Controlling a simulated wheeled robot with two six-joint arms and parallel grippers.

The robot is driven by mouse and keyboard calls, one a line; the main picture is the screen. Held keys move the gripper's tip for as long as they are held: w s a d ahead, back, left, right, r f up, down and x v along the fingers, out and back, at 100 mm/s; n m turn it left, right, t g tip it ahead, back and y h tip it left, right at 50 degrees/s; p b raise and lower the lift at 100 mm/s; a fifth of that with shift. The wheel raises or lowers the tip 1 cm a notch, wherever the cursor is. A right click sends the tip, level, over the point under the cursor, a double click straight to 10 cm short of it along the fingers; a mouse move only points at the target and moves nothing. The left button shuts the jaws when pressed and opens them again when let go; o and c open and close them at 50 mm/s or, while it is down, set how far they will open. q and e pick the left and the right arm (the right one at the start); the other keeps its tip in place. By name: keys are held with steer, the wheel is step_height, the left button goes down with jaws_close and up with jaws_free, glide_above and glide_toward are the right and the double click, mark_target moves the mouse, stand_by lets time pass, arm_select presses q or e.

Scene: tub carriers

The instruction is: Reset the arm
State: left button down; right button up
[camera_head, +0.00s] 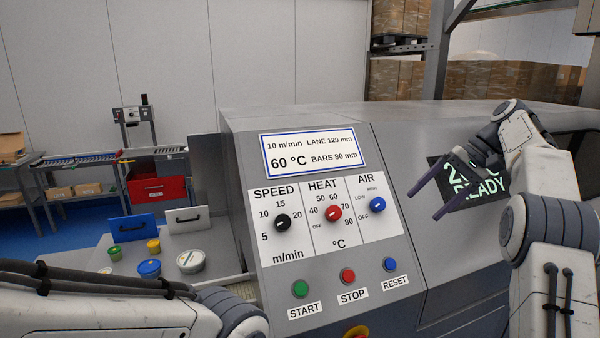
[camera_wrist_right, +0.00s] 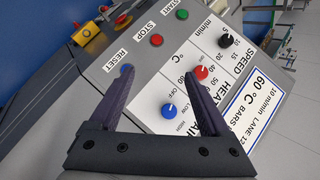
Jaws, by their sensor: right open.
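My right gripper (camera_head: 423,205) is open and empty, in front of the machine's right part, right of the blue AIR knob (camera_head: 377,204). In the right wrist view its open fingers (camera_wrist_right: 157,71) show over the control panel, with nothing between them. One fingertip overlaps the blue RESET button (camera_wrist_right: 126,70) in that view; I cannot tell the gap. In the head view the RESET button (camera_head: 390,264) is uncovered, below the gripper. My left arm enters at the bottom left, its gripper out of frame.
The panel has a black SPEED knob (camera_head: 282,223), red HEAT knob (camera_head: 333,213), green START (camera_head: 300,288) and red STOP (camera_head: 347,275). The upper display (camera_head: 313,151) reads 10 m/min, 60 °C. My right arm partly covers a dark READY screen (camera_head: 480,187). Lidded tubs (camera_head: 191,262) stand left.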

steer(key=s+a+f+n+g+h+b, duration=0.1)
steer(key=a+f+b, duration=0.15)
steer(key=a, duration=0.45)
steer(key=s+a+f+n+h+b, duration=0.1)
steer(key=s+a+f, duration=0.15)
steer(key=a, duration=0.55)
steer(key=s+a+f+n+h+b, duration=0.1)
steer(key=s+a+f+n+b, duration=0.1)
steer(key=s+a+f, duration=0.55)
steer(key=s+f+n+h+b, duration=0.1)
steer(key=s+f+n, duration=0.1)
steer(key=s+f, duration=0.3)
steer(key=s+a+f+n+h+b, duration=0.1)
steer(key=s+f, duration=0.4)
steer(key=s, duration=0.6)
steer(key=s+f+n+h+b, duration=0.1)
steer(key=s+f+n, duration=0.3)
steer(key=s, duration=0.4)
steer(key=shift+s+a+f+h+b, duration=0.2)
steer(key=shift+s+f+h+b, duration=0.1)
steer(key=shift+f+b, duration=0.55)
